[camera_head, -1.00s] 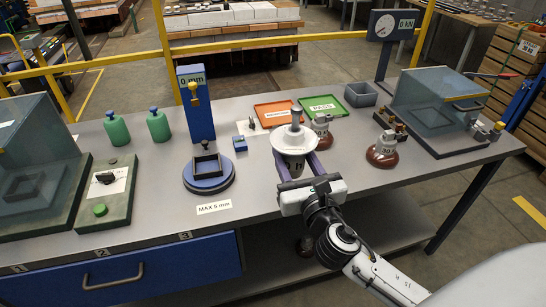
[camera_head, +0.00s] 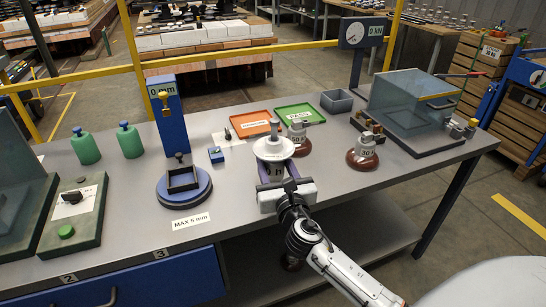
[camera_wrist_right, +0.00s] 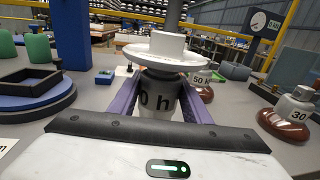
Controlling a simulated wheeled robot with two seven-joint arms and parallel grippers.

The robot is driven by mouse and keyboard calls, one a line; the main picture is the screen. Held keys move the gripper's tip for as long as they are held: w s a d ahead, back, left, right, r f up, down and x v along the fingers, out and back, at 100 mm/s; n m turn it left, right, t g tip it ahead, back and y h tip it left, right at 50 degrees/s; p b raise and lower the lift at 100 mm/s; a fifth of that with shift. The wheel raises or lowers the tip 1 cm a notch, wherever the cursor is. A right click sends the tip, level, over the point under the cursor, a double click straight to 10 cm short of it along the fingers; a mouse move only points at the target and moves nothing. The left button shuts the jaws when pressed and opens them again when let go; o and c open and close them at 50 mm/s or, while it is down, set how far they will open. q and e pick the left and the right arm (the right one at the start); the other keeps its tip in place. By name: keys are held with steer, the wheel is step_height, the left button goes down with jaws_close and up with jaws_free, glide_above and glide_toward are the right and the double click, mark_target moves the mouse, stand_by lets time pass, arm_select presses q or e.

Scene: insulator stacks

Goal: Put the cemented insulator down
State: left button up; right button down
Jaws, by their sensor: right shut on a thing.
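The cemented insulator (camera_head: 273,149) has a white disc, a grey pin standing up from it and a grey metal cap below. It is upright over the middle of the grey bench. My right gripper (camera_head: 279,170) is shut on the cap, with one purple finger on each side. In the right wrist view the insulator's disc (camera_wrist_right: 163,57) sits above the fingers, and part of dark lettering shows on the cap. The gripper hides the cap's underside, so I cannot tell whether it touches the bench. My left gripper is out of view.
Behind are an orange tray (camera_head: 245,124) and a green tray (camera_head: 313,110). Brown insulators stand close behind (camera_head: 300,144) and to the right (camera_head: 361,160). A blue round gauge base (camera_head: 171,198) is at left. Bare bench lies in front of the right-hand brown insulator.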

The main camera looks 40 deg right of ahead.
steer(key=shift+f+b, duration=0.4)
steer(key=shift+f, duration=0.65)
steer(key=shift+f, duration=0.1)
steer(key=c, duration=1)
jaws_free()
steer(key=shift+f, duration=0.2)
steer(key=shift+r, duration=0.2)
steer(key=v, duration=1.2)
steer(key=shift+f, duration=0.1)
